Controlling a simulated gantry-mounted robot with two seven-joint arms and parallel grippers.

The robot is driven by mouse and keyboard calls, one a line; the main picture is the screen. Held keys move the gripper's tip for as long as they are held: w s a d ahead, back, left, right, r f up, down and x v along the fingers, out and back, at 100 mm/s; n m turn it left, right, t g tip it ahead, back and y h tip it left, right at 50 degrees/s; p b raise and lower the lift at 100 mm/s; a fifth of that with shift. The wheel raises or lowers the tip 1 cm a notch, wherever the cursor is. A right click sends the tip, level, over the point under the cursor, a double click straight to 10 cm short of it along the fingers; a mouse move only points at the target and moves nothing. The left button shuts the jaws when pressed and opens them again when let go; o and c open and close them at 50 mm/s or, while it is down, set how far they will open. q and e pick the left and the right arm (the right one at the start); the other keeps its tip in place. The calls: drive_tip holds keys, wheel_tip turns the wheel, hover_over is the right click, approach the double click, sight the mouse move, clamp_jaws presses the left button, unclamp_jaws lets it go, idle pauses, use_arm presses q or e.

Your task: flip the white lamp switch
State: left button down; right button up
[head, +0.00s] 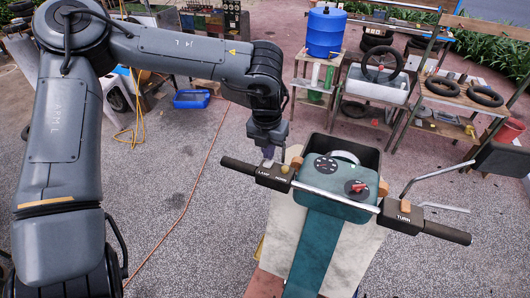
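The teal cart's handlebar has a dark switch box (272,178) on its left side, lettered "LAMP" and "HORN". The small white lamp switch (267,164) stands on this box above the "LAMP" lettering. A yellowish button (284,169) sits beside it on the right. My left gripper (268,152) points down right above the lamp switch, its fingertips at or very near it. I cannot tell whether they touch, and the finger gap is too small to make out. My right gripper is not in view.
The teal console (340,185) carries a dial and a red knob right of the switch box. A second box (402,215) lettered "TURN" sits on the right handlebar. Benches with tyres and a blue barrel (325,32) stand behind. Open paved floor lies left of the cart.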

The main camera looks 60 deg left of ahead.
sight(266, 162)
use_arm(q)
drive_tip(key=shift+s+d+f, duration=0.1)
drive_tip(key=shift+s+f, duration=0.25)
drive_tip(key=shift+f, duration=0.25)
drive_tip(key=shift+s+d, duration=0.15)
drive_tip(key=shift+s, duration=0.1)
drive_tip(key=shift+s+d, duration=0.2)
drive_tip(key=shift+s, duration=0.05)
drive_tip(key=shift+s+r+p, duration=0.1)
drive_tip(key=shift+r+p, duration=0.2)
drive_tip(key=shift+r, duration=0.25)
drive_tip(key=r+p, duration=0.1)
drive_tip(key=r, duration=0.1)
drive_tip(key=r+p, duration=0.2)
drive_tip(key=shift+w+r, duration=0.2)
drive_tip(key=shift+r, duration=0.1)
wheel_tip(266, 162, up, 10)
drive_tip(key=b, duration=0.2)
drive_tip(key=shift+s+d+f+b, duration=0.25)
drive_tip(key=shift+s+d+b, duration=0.05)
drive_tip(key=shift+d+b, duration=0.1)
